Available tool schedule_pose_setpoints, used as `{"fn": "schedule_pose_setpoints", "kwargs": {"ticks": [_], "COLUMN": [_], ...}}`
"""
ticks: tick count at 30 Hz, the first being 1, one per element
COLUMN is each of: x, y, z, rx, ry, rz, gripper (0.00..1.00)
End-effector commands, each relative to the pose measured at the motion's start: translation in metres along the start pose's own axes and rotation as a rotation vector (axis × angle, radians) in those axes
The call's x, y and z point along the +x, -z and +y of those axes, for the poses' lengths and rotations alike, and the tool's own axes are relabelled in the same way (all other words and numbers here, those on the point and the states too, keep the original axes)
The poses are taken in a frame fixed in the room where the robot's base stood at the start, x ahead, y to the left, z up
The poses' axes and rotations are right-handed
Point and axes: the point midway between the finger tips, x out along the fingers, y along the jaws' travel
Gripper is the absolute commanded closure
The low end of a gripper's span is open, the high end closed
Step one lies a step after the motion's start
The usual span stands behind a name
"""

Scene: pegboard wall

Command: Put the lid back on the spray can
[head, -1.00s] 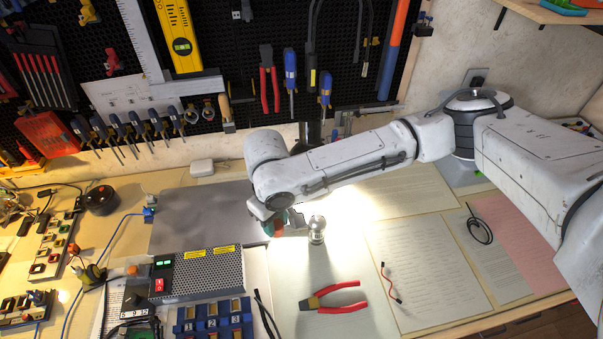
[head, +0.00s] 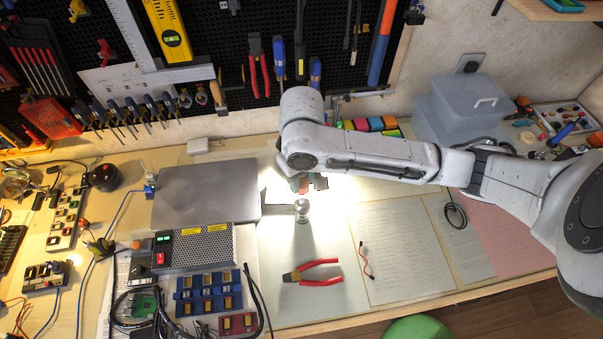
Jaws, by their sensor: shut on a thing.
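The spray can (head: 301,212) is a small silvery can standing upright on the bright, lit part of the desk. Its top shows no lid. My gripper (head: 304,186) is just behind and above the can in the picture, pointing down. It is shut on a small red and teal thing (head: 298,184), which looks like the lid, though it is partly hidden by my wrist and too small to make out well. I cannot tell the exact gap between the gripper and the can.
Red-handled pliers (head: 313,273) lie in front of the can. A closed laptop-like grey panel (head: 205,193) and a perforated power box (head: 200,248) are to the left. Papers (head: 405,245) lie flat to the right. A clear storage box (head: 465,105) stands at the back right.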

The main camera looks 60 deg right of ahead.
Motion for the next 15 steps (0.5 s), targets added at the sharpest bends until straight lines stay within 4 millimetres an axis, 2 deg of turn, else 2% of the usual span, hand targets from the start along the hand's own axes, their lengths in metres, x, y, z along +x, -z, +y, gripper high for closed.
{"fn": "schedule_pose_setpoints", "kwargs": {"ticks": [8,15], "x": [0.015,0.036], "y": [0.000,0.000], "z": [0.000,0.000], "rx": [0.000,0.000], "ry": [0.000,0.000], "rz": [0.000,0.000], "gripper": [0.97,0.97]}}
